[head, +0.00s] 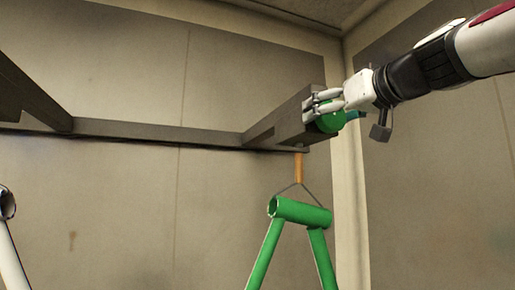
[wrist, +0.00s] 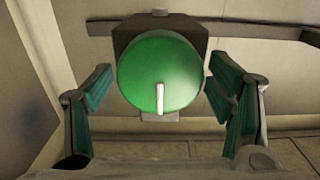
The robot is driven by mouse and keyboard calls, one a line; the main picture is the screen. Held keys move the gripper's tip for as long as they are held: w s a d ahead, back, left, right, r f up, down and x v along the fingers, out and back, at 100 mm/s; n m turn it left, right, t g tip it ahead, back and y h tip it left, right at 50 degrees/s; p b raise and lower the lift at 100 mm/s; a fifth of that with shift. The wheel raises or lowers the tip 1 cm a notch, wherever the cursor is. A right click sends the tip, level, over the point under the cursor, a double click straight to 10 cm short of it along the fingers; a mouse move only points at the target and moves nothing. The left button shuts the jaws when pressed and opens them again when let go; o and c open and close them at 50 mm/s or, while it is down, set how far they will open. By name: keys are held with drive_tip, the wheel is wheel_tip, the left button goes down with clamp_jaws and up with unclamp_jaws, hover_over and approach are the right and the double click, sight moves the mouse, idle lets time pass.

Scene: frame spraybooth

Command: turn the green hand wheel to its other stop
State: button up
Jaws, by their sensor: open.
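The green hand wheel (wrist: 145,72) is a round disc with a white line from its middle to its lower rim in the wrist view. It sits on the end of a dark grey beam (head: 285,118). In the head view the wheel (head: 328,122) is partly hidden by my fingers. My gripper (head: 322,102) is at the beam's end in front of the wheel. In the wrist view my gripper (wrist: 165,95) is open, with one teal-padded finger on each side of the wheel. Gaps show between the pads and the wheel's rim.
A green bicycle frame (head: 300,212) hangs below the beam from an orange strap (head: 299,168) and a wire. Part of a white frame (head: 10,250) shows at the far left. A dark rail (head: 160,133) runs along the booth wall. The space below my arm at right looks clear.

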drive_tip(key=c, duration=1.1)
